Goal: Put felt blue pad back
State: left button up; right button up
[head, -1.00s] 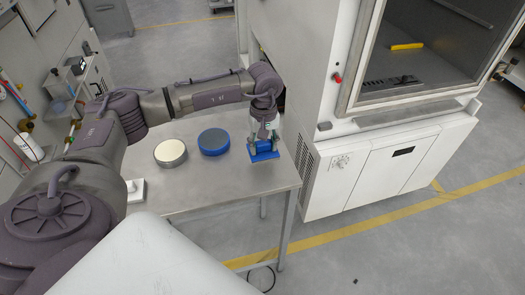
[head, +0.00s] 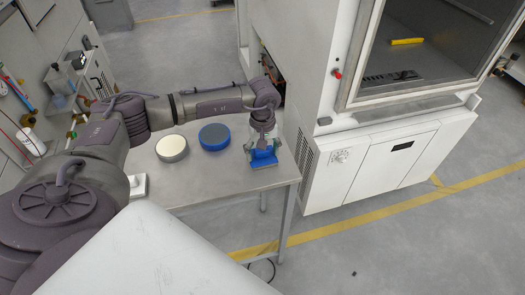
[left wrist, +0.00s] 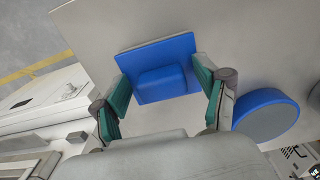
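The blue pad, a flat rectangular plate with a raised block on top (head: 262,164), is at the right end of the metal table, close to its front edge. In the left wrist view it lies below my fingers (left wrist: 163,82). My left gripper (head: 261,149) points down over it. Its green-lined fingers (left wrist: 161,85) stand apart on either side of the raised block, with a narrow gap showing at each side. The pad appears to rest flat on the table. My right gripper is not in view.
A blue round disc with a grey top (head: 214,136) and a cream-topped round disc (head: 172,148) stand left of the pad on the metal table (head: 215,183). A white cabinet machine (head: 365,165) stands close on the right. The table's front middle is bare.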

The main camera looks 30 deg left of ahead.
pick_arm(q)
jog(key=shift+r, duration=0.25)
notch_tip(320, 180, up, 12)
jog(key=b, duration=0.2)
jog(key=shift+f, duration=0.15)
dwell(0.5)
